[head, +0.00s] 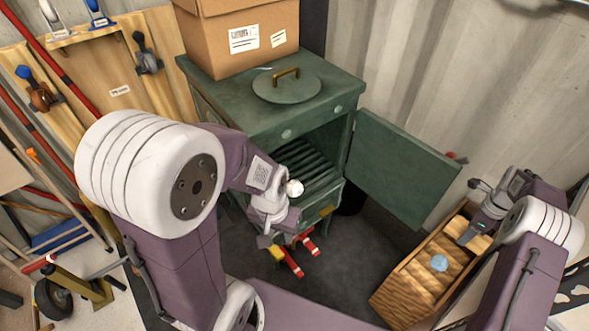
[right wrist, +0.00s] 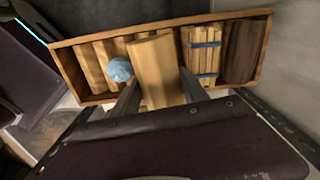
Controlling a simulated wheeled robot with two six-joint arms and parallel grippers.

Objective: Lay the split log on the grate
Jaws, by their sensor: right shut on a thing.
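The split log (right wrist: 158,68) is pale wood with a flat face, between the two fingers of my right gripper (right wrist: 162,92). It lies across the crate and overlaps its near wall in the right wrist view; I cannot tell whether it is clear of the wood below. In the head view my right gripper (head: 473,231) is at the crate's far right end. The grate (head: 306,166) is a set of dark bars inside the open green stove (head: 240,112). My left gripper (head: 268,238) is in front of the stove mouth; its fingers are too unclear to read.
The wooden crate (head: 386,286) holds several logs, a blue crumpled ball (right wrist: 120,70), a tied kindling bundle (right wrist: 203,50) and a dark log (right wrist: 243,50). The stove door (head: 400,165) stands open between stove and crate. Red-and-white pieces (head: 291,262) lie below the stove.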

